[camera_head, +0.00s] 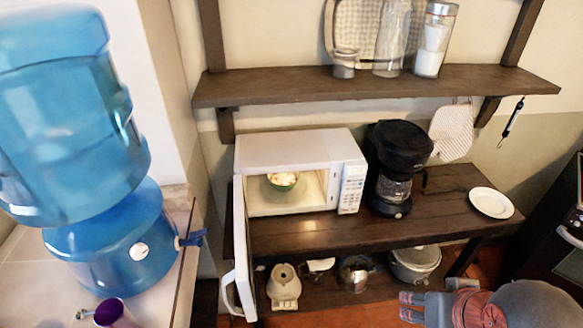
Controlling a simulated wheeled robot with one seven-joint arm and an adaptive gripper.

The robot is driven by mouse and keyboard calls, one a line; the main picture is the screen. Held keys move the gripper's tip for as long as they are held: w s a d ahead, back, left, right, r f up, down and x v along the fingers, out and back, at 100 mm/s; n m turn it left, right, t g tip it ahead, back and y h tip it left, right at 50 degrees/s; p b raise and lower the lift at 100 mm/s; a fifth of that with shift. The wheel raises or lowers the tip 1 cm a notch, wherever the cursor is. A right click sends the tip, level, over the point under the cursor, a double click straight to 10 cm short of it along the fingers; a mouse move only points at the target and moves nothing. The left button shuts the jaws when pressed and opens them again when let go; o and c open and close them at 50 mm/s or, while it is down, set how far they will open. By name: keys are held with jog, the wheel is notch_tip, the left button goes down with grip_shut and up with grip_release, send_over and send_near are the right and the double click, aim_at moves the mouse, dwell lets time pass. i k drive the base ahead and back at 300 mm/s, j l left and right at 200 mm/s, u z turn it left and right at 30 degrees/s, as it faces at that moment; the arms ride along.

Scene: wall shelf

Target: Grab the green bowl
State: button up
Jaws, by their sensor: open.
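The green bowl (283,183) sits inside the open white microwave (290,146), toward the back of its lit cavity. It holds something pale and whitish. The microwave door (241,245) is swung open toward me on the left side. My gripper (402,307) is at the bottom right, low and in front of the wooden table, well apart from the bowl. Its fingers point left, are open, and nothing shows between them.
A black coffee maker (394,170) stands right of the microwave, and a white plate (491,202) lies on the wooden table (300,236). A wall shelf (370,84) with jars hangs above. A blue water dispenser (105,215) fills the left. Pots stand on the lower shelf.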

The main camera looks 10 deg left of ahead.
aim_at(284, 181)
jog(key=i+j+u, duration=0.55)
jog(key=i+j, duration=0.1)
jog(key=i, duration=0.1)
